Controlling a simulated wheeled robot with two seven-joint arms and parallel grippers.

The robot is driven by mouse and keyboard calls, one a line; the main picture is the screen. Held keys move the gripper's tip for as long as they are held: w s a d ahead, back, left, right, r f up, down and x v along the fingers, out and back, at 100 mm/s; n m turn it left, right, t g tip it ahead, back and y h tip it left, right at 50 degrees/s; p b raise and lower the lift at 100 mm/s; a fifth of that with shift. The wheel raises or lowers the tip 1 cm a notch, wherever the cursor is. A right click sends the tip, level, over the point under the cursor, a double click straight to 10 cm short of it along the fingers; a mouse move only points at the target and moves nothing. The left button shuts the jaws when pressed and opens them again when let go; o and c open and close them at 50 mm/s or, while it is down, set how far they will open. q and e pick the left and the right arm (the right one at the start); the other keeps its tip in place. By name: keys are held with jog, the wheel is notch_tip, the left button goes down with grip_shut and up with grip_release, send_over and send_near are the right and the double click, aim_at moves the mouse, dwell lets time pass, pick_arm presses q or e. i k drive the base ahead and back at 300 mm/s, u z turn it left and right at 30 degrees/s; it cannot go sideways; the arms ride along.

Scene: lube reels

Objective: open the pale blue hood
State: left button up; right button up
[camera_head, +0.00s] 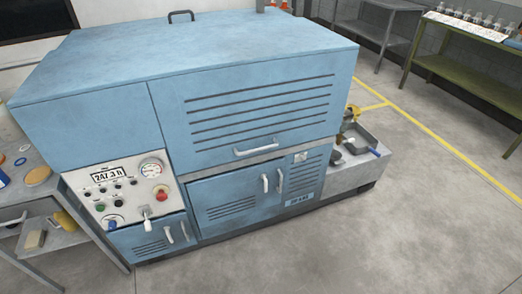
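The pale blue hood (258,108) is the large slatted upper front panel of a blue machine cabinet. It appears shut, flush with the cabinet front and the flat top (190,50). A white horizontal handle (256,147) sits at its lower edge, near the middle. A dark handle (181,15) stands on the far edge of the top. Neither of my grippers is in view.
Lower doors (228,199) and a control panel (122,190) are below. A metal table (35,190) stands close at left. A grey tray (362,150) with tools juts out at right. A green bench (470,75) is at far right. The floor (400,220) in front is clear.

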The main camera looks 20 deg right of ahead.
aim_at(221, 94)
jog(key=u, duration=0.3)
jog(key=k, duration=0.25)
jog(key=z, duration=1.15)
jog(key=i, duration=0.75)
jog(key=u, duration=0.65)
jog(key=i, duration=0.6)
jog(key=u, duration=0.65)
